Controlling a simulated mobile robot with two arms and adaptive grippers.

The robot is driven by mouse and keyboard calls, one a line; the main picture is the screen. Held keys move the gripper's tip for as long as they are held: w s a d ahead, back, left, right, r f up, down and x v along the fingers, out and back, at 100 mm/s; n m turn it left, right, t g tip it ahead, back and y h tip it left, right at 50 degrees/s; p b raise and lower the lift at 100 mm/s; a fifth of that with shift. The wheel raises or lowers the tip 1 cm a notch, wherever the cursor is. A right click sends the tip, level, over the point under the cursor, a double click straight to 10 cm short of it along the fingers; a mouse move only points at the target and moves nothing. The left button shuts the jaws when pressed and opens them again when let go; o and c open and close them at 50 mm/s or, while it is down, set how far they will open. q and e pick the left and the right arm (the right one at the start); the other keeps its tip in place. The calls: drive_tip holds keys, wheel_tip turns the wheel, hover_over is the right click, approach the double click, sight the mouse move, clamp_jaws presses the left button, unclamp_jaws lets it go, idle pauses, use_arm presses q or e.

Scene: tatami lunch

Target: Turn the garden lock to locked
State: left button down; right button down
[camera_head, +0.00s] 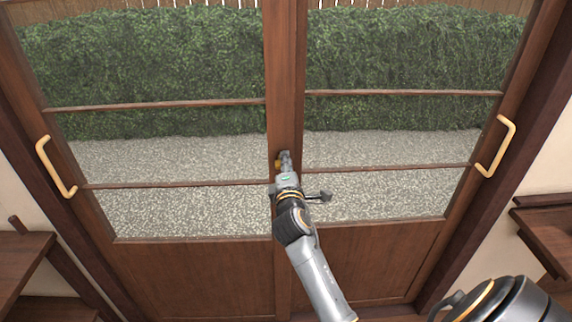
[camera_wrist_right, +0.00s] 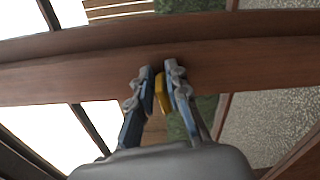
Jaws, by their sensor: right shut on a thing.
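The garden lock (camera_head: 278,163) is a small yellow piece on the wooden stile where the two sliding glass doors meet. In the right wrist view the lock (camera_wrist_right: 161,92) is a yellow upright tab between my fingers, close against the brown wood. My right gripper (camera_head: 285,156) reaches up to the stile and is shut on the lock; its two fingers (camera_wrist_right: 163,80) stand on either side of the tab. In the head view the fingers hide part of the lock, so its exact turn is hard to tell. My left gripper is not in view.
Yellow handles sit on the left door (camera_head: 56,166) and the right door (camera_head: 496,146). Wooden shelves stand at the left (camera_head: 22,262) and right (camera_head: 550,228) edges. Gravel and a green hedge (camera_head: 140,70) lie behind the glass.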

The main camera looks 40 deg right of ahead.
drive_tip(key=shift+f+m, duration=0.25)
drive_tip(key=shift+m, duration=0.85)
drive_tip(key=shift+b, duration=0.3)
drive_tip(key=c, duration=1.4)
unclamp_jaws()
drive_tip(key=shift+o, duration=0.4)
drive_tip(key=shift+a, duration=0.1)
drive_tip(key=v, duration=1.2)
